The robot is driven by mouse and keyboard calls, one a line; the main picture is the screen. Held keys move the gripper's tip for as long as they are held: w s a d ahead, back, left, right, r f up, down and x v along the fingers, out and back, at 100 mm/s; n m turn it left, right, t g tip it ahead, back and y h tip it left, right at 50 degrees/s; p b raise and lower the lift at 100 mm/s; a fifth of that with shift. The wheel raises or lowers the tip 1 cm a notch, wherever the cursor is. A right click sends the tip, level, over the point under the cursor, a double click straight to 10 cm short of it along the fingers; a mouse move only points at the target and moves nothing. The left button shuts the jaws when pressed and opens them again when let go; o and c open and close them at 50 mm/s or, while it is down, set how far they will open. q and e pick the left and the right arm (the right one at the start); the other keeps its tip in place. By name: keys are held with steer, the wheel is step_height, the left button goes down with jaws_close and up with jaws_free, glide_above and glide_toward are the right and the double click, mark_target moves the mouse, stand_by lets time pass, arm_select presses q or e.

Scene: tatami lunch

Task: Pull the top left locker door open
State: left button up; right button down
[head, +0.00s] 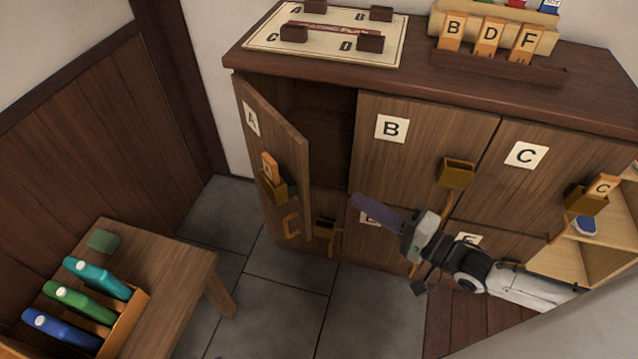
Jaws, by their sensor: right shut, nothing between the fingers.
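The top left locker door (285,140), labelled A, stands swung outward from the locker cabinet, with a dark opening showing behind it. A brass box with a wooden A tag (270,168) is on its face, and a light brown handle (290,226) is near its lower edge. My right gripper (358,201) is shut and empty. Its fingers point left, in front of the lower middle door and to the right of door A, apart from it in the picture. My left gripper is not in view.
Door B (420,130) looks closed. Door C (540,175) has a tag in its box. At bottom right, an open compartment (570,262) shows. A low wooden bench (180,265) with several coloured bottles stands at left. Grey floor (285,300) is clear between.

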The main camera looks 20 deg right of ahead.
steer(key=w+a+r+m, duration=0.1)
steer(key=w+a, duration=0.6)
steer(key=w, duration=0.1)
steer(key=shift+w+a+r+y+p, duration=0.15)
steer(key=shift+r+y+p, duration=0.15)
steer(key=shift+p, duration=0.15)
